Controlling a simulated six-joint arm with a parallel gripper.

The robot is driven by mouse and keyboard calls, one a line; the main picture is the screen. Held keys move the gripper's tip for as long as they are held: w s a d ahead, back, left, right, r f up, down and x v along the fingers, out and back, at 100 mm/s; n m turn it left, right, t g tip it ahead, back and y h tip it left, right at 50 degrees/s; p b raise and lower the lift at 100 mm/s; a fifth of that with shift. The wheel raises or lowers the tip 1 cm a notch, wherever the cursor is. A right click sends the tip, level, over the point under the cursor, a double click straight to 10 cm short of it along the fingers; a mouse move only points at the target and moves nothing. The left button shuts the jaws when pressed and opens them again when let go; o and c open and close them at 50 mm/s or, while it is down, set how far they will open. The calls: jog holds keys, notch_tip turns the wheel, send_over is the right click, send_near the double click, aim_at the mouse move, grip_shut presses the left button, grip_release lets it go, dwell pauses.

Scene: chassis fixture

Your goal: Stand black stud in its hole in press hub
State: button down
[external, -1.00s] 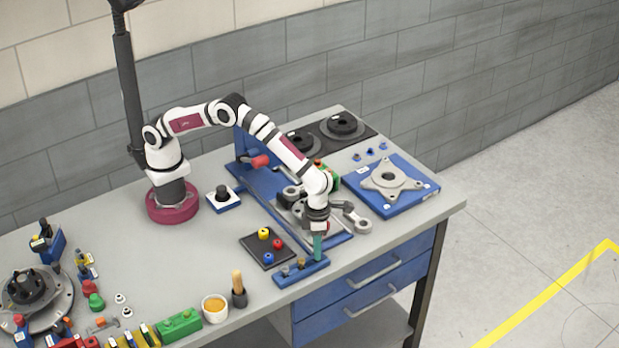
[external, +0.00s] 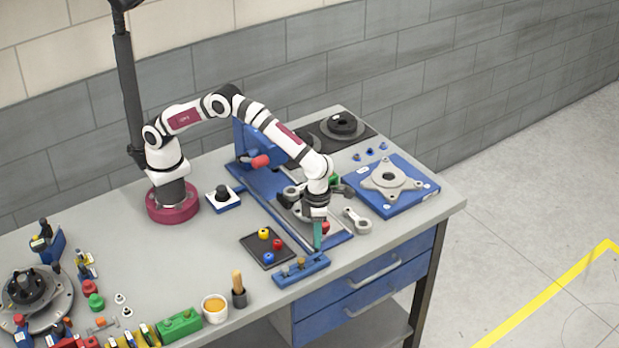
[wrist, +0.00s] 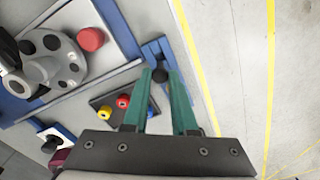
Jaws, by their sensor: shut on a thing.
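My gripper (external: 318,247) points down just above the right end of the blue stud rack (external: 301,269). In the wrist view, its teal fingers (wrist: 160,78) are closed on a small dark piece, the black stud (wrist: 160,75), mostly hidden between the tips. The rack shows beyond it in the wrist view (wrist: 153,52). The grey press hub (wrist: 68,62), on the blue press base, is at the left of the wrist view with dark round spots on its face; I cannot tell which are open holes. My wrist partly hides it in the external view.
A red cap (wrist: 91,39) is beside the hub. A black tray (external: 251,243) with yellow, red and blue pieces lies left of the rack. A grey link (external: 357,220) and a blue flange fixture (external: 425,195) are to the right.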

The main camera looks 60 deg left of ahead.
jog(key=shift+r, duration=0.15)
jog(key=w+a+r+n, duration=0.1)
jog(key=w+a+r, duration=0.15)
jog(key=a, duration=0.55)
jog(key=w+a+r+n, duration=0.15)
jog(key=a+r, duration=0.25)
jog(key=a, duration=0.4)
jog(key=shift+w+d+f, duration=0.1)
jog(key=shift+d+f, duration=0.05)
jog(key=shift+f, duration=1.95)
jog(key=shift+f, duration=1)
jog(key=shift+f, duration=0.1)
jog(key=shift+f, duration=0.55)
jog(key=shift+f, duration=0.4)
